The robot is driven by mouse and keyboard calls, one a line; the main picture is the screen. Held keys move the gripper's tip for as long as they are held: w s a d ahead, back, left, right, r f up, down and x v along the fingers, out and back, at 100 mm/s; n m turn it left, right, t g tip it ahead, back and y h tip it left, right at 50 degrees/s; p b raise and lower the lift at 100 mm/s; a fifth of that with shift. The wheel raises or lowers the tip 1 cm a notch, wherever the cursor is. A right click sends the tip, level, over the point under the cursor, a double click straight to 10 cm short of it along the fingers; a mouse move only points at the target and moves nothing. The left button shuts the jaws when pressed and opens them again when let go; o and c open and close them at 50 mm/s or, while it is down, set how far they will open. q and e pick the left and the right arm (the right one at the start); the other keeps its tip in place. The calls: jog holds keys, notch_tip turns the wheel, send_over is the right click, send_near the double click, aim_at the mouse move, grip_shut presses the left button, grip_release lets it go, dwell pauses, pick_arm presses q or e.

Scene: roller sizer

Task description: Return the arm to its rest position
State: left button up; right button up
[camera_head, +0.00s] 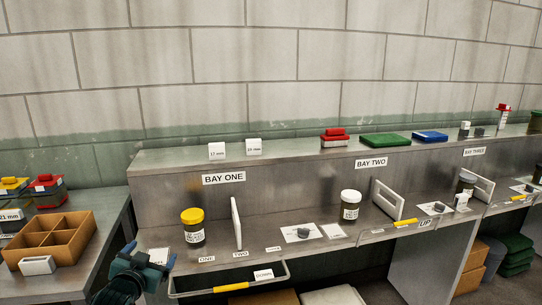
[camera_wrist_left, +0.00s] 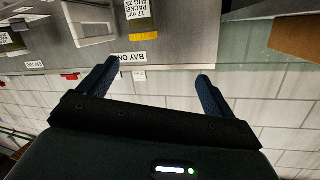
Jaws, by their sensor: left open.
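My left gripper (camera_head: 150,257) is at the lower left of the head view, in front of the bay one shelf. In the left wrist view its two dark fingers (camera_wrist_left: 157,72) stand wide apart with nothing between them. The yellow-lidded jar (camera_head: 193,230) stands upright on the bay one shelf, to the right of the gripper and apart from it. The jar also shows at the top of the left wrist view (camera_wrist_left: 144,16), where the picture is upside down. My right gripper is not in view.
A steel bench (camera_head: 290,205) runs across with bays. A wire handle (camera_head: 235,287) juts out just right of my gripper. A brown divided box (camera_head: 78,240) sits on the left table. White upright dividers (camera_head: 236,223) and a white-lidded jar (camera_head: 350,205) stand on the shelf.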

pick_arm(q)
jog(key=s+d+f+g+h, duration=0.1)
jog(key=s+d+f+g, duration=0.1)
jog(key=s+d+f, duration=0.45)
jog(key=s+d+f+g+h, duration=0.15)
jog(key=s+d+f, duration=0.25)
jog(key=s+f, duration=0.5)
jog(key=s+d+g, duration=0.1)
jog(key=s+d, duration=0.1)
jog(key=s, duration=0.7)
jog(key=s+d+f+h, duration=0.1)
jog(key=s+d, duration=0.2)
jog(key=s, duration=0.6)
jog(key=shift+s+d+f+g, duration=0.15)
jog(key=shift+s+d+g, duration=0.1)
jog(key=shift+d+g, duration=0.1)
